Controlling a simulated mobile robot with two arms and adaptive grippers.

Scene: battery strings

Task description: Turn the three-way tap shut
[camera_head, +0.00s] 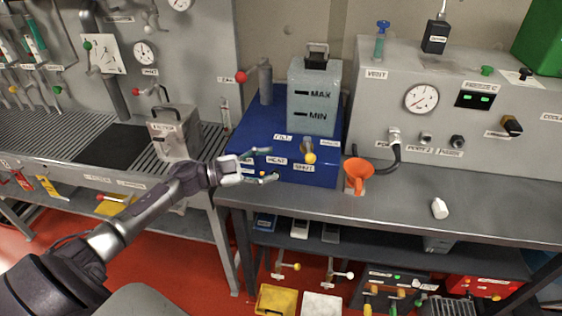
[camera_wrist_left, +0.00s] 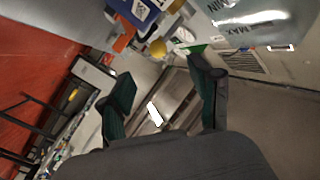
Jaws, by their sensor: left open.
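The three-way tap (camera_head: 309,157) shows a yellow ball knob on the front of the blue unit (camera_head: 252,132). Its knob hangs below its stem, close above a label that seems to read SHUT (camera_head: 303,169). Labels FILT (camera_head: 281,138) and HEAT (camera_head: 276,160) are to its left. My left gripper (camera_head: 273,164) is open and empty, just left of the knob, its fingers pointing right towards it, apart from it. The yellow knob (camera_wrist_left: 157,47) also shows in the left wrist view beyond the open fingers (camera_wrist_left: 160,76). My right gripper is not in view.
A grey tank marked MAX and MIN (camera_head: 314,97) stands on the blue unit. A red-knobbed lever (camera_head: 241,77) is at the back left.

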